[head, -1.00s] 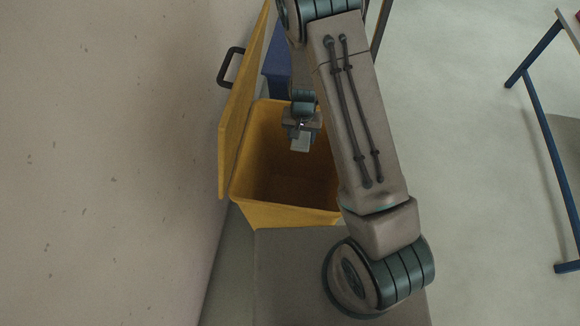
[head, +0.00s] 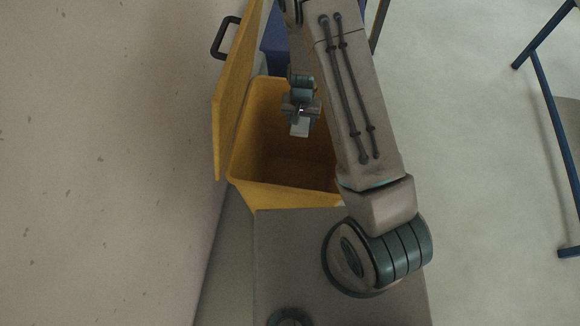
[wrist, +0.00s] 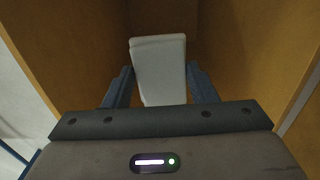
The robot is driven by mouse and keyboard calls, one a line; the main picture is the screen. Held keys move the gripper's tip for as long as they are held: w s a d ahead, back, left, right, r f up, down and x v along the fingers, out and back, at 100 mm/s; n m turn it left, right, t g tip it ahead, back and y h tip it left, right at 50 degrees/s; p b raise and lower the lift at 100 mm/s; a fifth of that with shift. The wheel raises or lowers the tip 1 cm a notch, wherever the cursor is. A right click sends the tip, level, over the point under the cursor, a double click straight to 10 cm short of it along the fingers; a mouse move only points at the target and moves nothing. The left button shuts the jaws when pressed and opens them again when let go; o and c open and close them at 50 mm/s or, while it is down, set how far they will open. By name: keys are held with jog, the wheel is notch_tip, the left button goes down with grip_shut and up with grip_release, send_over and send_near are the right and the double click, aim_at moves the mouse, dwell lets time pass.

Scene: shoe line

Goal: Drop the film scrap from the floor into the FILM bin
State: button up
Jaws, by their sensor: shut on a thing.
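A yellow bin (head: 290,196) stands by the wall with its lid (head: 234,95) swung up against the wall side. The bin's inside (wrist: 75,50) fills most of the wrist view. My gripper (head: 300,122) is over the bin's opening and points down into it. It is shut on a pale, flat film scrap (wrist: 160,68), which sticks out past the fingers. The scrap also shows as a small light patch in the head view (head: 300,129). No label on the bin can be read from here.
A pale wall (head: 100,150) runs close along the left of the bin. A blue bin (head: 274,45) stands behind the yellow one. A blue-legged table frame (head: 551,100) is at the right, with clear floor (head: 460,150) between.

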jog(key=o, duration=1)
jog(key=shift+o, duration=0.2)
jog(key=shift+r, duration=0.1)
notch_tip(320, 180, up, 14)
jog(key=p, duration=0.1)
jog(key=shift+f, duration=0.2)
jog(key=s+d+r+n+t+p, duration=0.1)
jog(key=s+d+r+p, duration=0.1)
jog(key=s+d+r, duration=0.3)
jog(key=s+d+r+n+t+p, duration=0.1)
jog(key=s+d+r, duration=0.3)
jog(key=s+r, duration=1)
notch_tip(320, 180, up, 6)
jog(key=shift+d+f+t+p, duration=0.2)
jog(key=shift+d+t+p, duration=0.15)
jog(key=shift+d+t, duration=0.05)
